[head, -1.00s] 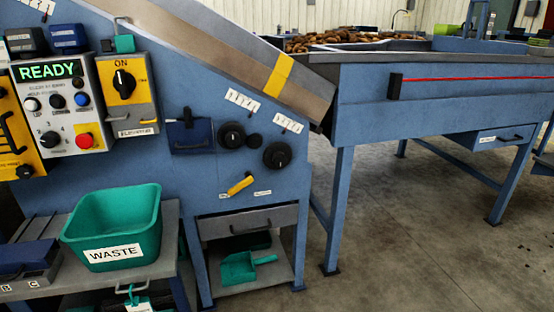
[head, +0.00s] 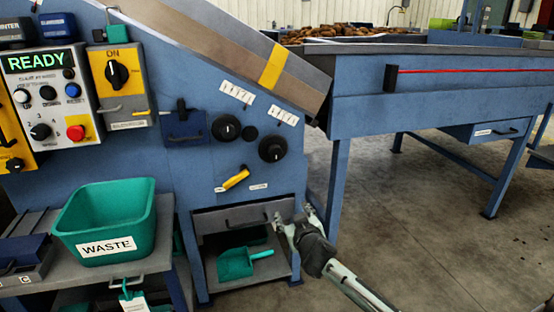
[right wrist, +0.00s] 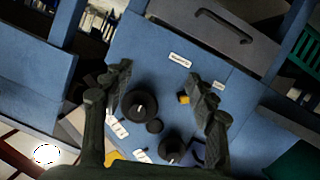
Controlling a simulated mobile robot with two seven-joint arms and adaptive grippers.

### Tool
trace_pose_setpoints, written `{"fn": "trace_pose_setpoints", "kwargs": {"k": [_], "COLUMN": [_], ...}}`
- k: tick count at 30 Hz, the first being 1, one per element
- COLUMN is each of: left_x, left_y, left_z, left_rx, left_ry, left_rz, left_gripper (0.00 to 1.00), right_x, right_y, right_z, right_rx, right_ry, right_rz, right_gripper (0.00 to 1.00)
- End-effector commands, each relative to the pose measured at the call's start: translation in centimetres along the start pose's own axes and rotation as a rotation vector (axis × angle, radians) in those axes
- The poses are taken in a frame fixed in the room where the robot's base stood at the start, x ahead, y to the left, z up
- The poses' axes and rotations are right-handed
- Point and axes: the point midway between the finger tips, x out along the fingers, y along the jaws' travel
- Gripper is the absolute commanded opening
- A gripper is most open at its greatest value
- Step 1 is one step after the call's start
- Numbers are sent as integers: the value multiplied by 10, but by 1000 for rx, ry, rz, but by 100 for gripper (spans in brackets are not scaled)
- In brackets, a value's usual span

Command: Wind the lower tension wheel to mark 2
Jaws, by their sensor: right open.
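The lower tension wheel (head: 272,148) is a round black handwheel with a pale pointer mark, on the blue side panel in the head view. The upper wheel (head: 226,128) sits higher to its left, with a small black knob (head: 250,133) between them. The scale plate (head: 285,116) above the lower wheel is too small to read. My right gripper (head: 297,218) is open and empty, below the lower wheel in front of the drawer. In the right wrist view the lower wheel (right wrist: 139,105) shows between the spread fingers, nearer the left one; contact is not seen.
A yellow lever (head: 236,179) is on the panel below the wheels. The drawer (head: 240,218) and a teal scoop (head: 236,263) are beneath. A teal waste bin (head: 106,222) stands at left on a bench. The floor (head: 420,230) at right is mostly clear.

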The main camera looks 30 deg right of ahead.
Motion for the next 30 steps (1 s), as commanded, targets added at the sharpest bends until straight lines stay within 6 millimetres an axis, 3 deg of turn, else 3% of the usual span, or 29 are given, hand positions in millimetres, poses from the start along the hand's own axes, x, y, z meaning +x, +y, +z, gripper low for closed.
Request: {"fn": "trace_pose_setpoints", "kwargs": {"k": [1,3,7,11,22,30], "left_x": [-3,-8,-13,-15,-15,-20], "left_y": [-1,-2,-3,-3,-3,-3], "left_z": [0,0,0,0,0,-2], "left_rx": [0,0,0,0,-1,-1], "left_ry": [3,3,5,5,4,10], "left_rz": [-3,-6,-9,-9,-10,-11], "left_gripper": [40,40,40,40,40,40], "right_x": [16,27,37,47,100,111], "right_y": [8,16,23,24,22,21], "right_z": [-37,-76,-117,-128,-144,-147], "right_rx": [9,27,41,47,48,48], "right_ry": [94,195,294,314,310,309], "right_rz": [0,-10,-34,-40,-38,-39], "right_gripper": [58,58,58,58,58,58]}}
